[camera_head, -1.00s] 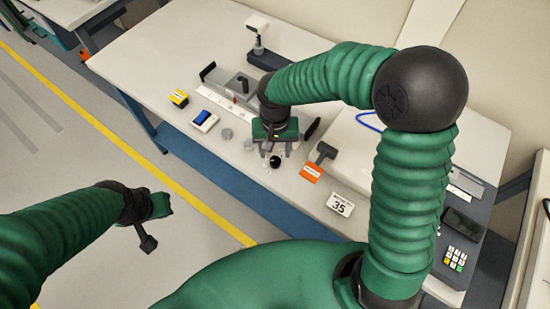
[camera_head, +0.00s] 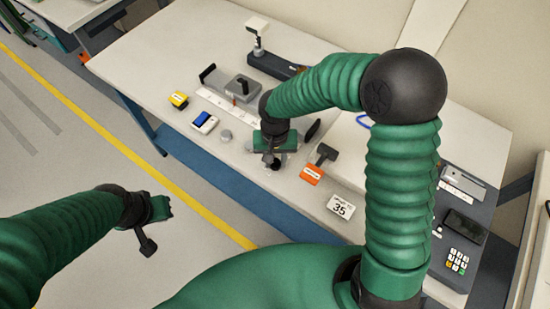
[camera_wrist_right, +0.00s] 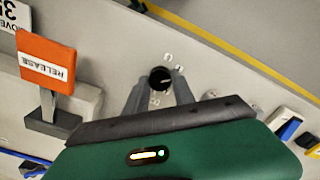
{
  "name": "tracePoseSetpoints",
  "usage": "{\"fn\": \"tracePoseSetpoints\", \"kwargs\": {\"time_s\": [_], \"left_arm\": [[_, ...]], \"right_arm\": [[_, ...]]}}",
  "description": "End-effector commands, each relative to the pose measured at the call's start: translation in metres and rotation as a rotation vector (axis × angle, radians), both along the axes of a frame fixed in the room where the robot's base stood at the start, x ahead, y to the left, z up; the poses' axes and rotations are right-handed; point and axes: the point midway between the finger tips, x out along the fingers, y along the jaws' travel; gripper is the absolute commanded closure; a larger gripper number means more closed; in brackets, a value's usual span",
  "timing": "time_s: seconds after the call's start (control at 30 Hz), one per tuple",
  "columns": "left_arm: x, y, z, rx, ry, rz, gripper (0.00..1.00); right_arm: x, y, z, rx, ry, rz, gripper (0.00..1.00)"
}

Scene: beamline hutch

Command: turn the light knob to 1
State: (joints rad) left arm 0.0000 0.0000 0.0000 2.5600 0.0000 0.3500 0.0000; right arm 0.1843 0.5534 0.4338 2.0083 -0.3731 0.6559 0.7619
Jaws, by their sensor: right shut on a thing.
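The light knob (camera_wrist_right: 160,77) is a small round black knob with a pale pointer mark, set in the pale bench top in the right wrist view. Printed characters sit around it, one by its upper edge and one below; I cannot read its setting surely. My right gripper (camera_wrist_right: 158,84) has one finger on each side of the knob and is shut on it. In the head view my right gripper (camera_head: 272,160) points down at the bench's front part and mostly hides the knob. My left gripper (camera_head: 153,222) hangs over the floor, away from the bench; its jaw opening is unclear.
A sign reading 35 (camera_head: 341,208) lies farther right. A grey knob (camera_head: 226,135), a blue switch (camera_head: 204,121) and a yellow block (camera_head: 179,99) are to the left.

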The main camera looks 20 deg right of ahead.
Motion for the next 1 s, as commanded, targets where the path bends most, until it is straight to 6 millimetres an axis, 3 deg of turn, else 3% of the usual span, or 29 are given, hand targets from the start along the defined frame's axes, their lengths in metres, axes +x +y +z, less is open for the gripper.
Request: {"fn": "tracePoseSetpoints", "kwargs": {"time_s": [0.27,0.57,0.6,0.7,0.77,1.0], "left_arm": [[0.000,0.000,0.019,0.000,0.000,0.000,1.00],[0.000,0.000,0.018,0.000,0.000,0.000,1.00],[0.000,0.000,0.018,0.000,0.000,0.000,1.00],[0.000,0.000,0.017,0.000,0.000,0.000,1.00],[0.000,0.000,0.017,0.000,0.000,0.000,1.00],[0.000,0.000,0.018,0.000,0.000,0.000,1.00]], "right_arm": [[0.000,0.001,0.004,0.001,0.002,0.118,1.00],[0.001,0.000,0.000,0.001,-0.001,0.149,1.00],[0.001,0.000,0.000,0.001,-0.001,0.149,0.66],[0.001,0.000,0.000,0.001,-0.001,0.148,0.53],[0.001,0.000,0.000,0.001,-0.001,0.148,0.48],[0.000,0.000,0.000,0.001,0.000,0.148,0.48]]}}
